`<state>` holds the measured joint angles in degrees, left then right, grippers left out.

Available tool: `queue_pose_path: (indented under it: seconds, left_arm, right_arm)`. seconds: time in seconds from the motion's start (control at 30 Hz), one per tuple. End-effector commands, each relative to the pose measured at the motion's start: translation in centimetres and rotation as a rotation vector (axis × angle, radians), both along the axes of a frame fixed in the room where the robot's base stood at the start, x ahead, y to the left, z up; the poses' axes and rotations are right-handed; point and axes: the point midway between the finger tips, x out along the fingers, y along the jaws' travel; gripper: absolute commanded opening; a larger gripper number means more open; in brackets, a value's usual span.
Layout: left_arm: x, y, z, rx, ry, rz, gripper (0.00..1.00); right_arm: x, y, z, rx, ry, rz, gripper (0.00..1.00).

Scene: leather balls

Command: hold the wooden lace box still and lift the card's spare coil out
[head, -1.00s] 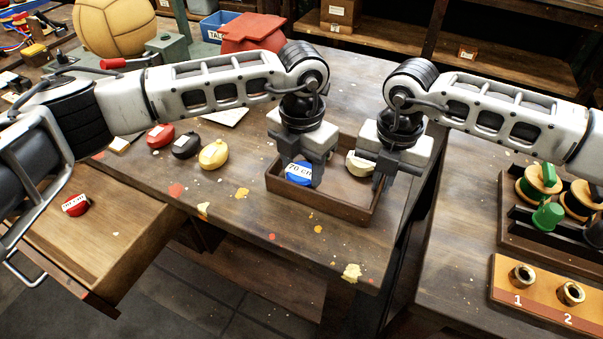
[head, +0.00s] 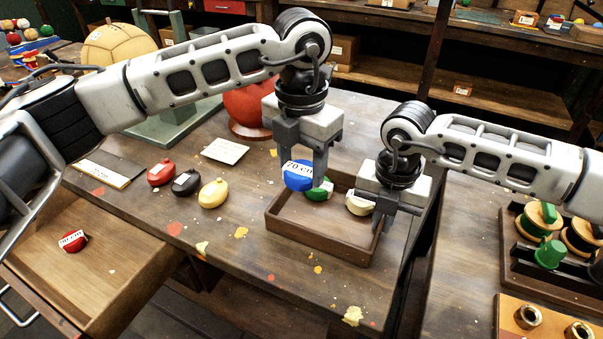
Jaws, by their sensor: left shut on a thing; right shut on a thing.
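The wooden lace box (head: 318,241) is an open brown tray on the bench. My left gripper (head: 307,168) is shut on a blue coil (head: 297,180) with a white "cm" label and holds it above the left back part of the box. A cream coil (head: 357,206) lies at the right side of the box, beside my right gripper (head: 381,215). My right gripper is shut on the box's right wall. A white card (head: 225,150) lies on the bench to the left; its writing is too small to read.
Red (head: 161,172), black (head: 186,182) and yellow (head: 213,193) coils lie left of the box. An open drawer (head: 120,255) at the lower left holds a labelled red coil (head: 73,241). A red round object (head: 247,108) stands behind the box.

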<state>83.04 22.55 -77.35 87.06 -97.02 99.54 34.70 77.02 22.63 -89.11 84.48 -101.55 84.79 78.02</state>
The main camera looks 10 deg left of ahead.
Motion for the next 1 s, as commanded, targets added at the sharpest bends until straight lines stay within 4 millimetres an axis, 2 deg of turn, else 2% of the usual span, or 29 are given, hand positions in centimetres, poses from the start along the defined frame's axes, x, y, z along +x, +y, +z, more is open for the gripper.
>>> queue_pose_path:
  seconds: [0.17, 0.27, 0.3, 0.57, 0.67, 0.77, 1.0]
  left_arm:
    - [0.0, 0.0, 0.1, 0.0, 0.0, 0.0, 0.28]
    - [0.0, 0.0, 0.1, -0.001, 0.0, 0.0, 0.28]
    - [0.0, 0.0, 0.0, -0.001, 0.0, 0.0, 0.28]
    - [0.0, 0.0, 0.0, -0.001, 0.0, 0.0, 0.28]
    - [0.0, 0.0, 0.0, -0.001, 0.0, 0.0, 0.28]
    - [0.0, 0.0, 0.0, -0.001, 0.0, 0.0, 0.28]
    - [0.0, 0.0, 0.0, -0.001, 0.0, 0.0, 0.28]
  right_arm:
    - [0.1, 0.0, 0.1, 0.002, -0.003, -0.001, 0.0]
    - [0.1, 0.0, 0.1, 0.002, -0.003, -0.001, 0.27]
    - [0.1, 0.0, 0.1, 0.001, -0.002, 0.0, 0.33]
    - [0.0, 0.0, 0.1, 0.001, -0.001, 0.0, 0.33]
    - [0.1, 0.0, 0.7, 0.001, -0.002, 0.0, 0.33]
    - [0.1, 0.0, 2.0, 0.002, -0.005, 0.0, 0.33]
    - [0.1, 0.0, 7.2, 0.002, -0.006, 0.0, 0.33]
